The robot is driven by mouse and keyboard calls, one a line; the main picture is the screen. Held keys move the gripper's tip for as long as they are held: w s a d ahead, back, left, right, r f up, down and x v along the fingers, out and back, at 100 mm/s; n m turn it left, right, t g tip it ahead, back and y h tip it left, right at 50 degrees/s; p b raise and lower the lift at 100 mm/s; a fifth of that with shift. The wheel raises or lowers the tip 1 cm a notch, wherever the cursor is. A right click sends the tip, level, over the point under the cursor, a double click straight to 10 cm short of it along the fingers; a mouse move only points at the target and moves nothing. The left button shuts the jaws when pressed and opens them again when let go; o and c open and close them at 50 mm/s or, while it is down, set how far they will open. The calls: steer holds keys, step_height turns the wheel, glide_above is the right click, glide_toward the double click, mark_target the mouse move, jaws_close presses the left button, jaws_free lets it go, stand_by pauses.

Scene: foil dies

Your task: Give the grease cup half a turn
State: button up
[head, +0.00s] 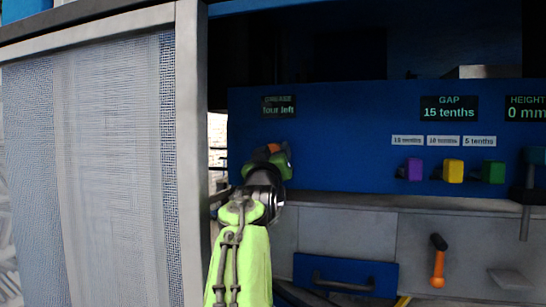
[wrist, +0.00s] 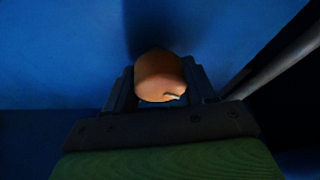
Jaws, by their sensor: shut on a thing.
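The grease cup (wrist: 160,76) is a rounded orange-brown cap with a small pale mark low on its right side, set against the blue panel. My gripper (wrist: 162,88) is shut on it, one dark finger on each side. In the head view my gripper (head: 277,158) reaches the blue panel (head: 340,150) at its left end, and my wrist hides most of the cup. A dark display (head: 279,107) above it reads "four left", with a dim line over it that seems to say "GREASE".
Purple (head: 413,169), yellow (head: 453,170) and green (head: 492,172) blocks stand to the right under small labels. A display (head: 449,108) reads "GAP 15 tenths". An orange-handled tool (head: 438,262) is below. A mesh guard with a grey post (head: 190,150) stands close left of my arm.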

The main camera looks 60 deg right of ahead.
steer(key=shift+r, duration=0.15)
steer(key=o, duration=1)
steer(key=b+v, duration=0.5)
steer(key=v, duration=1)
steer(key=shift+s+a+f+b, duration=0.1)
steer(key=shift+a+f+b, duration=0.1)
steer(key=shift+a+b, duration=0.15)
